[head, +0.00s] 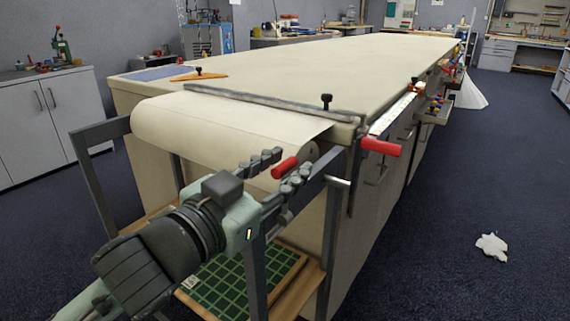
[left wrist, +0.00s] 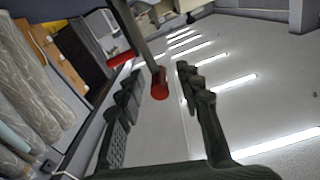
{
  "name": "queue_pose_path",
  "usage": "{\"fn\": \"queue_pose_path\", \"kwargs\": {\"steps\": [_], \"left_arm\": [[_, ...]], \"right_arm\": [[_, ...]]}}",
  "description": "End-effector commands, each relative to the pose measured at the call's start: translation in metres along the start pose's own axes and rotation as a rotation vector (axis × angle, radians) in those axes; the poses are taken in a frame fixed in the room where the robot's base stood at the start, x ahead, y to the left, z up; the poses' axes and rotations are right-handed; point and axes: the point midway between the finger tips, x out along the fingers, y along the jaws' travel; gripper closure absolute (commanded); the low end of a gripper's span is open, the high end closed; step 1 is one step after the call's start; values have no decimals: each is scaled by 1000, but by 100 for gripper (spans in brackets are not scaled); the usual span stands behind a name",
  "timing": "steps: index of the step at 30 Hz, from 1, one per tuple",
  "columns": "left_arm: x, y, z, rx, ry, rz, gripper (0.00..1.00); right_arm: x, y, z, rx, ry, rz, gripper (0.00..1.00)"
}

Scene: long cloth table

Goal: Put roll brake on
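A roll of pale cloth (head: 235,130) sits at the near end of the long table, its sheet running onto the top. A red-tipped lever (head: 285,167) shows at the roll's near right end. My left gripper (head: 291,160) is open, with its fingers on either side of this red grip. In the left wrist view the red tip (left wrist: 160,88) on a grey bar lies between the spread fingers, with gaps visible at both sides. A second red handle (head: 380,147) sticks out at the table's right corner. My right gripper is not in view.
The cloth table (head: 330,65) stretches away, with a long metal bar (head: 270,103) and black knob (head: 326,101) across its near end. A green cutting mat (head: 245,280) lies on the shelf below. White scrap (head: 491,246) lies on the open floor at right.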

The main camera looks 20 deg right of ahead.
Motion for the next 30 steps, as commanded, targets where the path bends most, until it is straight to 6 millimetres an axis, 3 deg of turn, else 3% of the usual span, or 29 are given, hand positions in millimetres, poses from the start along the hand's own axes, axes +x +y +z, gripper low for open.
{"fn": "queue_pose_path", "kwargs": {"steps": [10, 19, 30], "left_arm": [[6, 0, 0, -1, 0, 0, 64], [5, 0, 0, -1, 0, 0, 100], [6, 0, 0, 0, -1, 0, 100]], "right_arm": [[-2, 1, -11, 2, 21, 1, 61], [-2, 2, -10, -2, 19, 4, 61], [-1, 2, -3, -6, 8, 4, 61]]}}
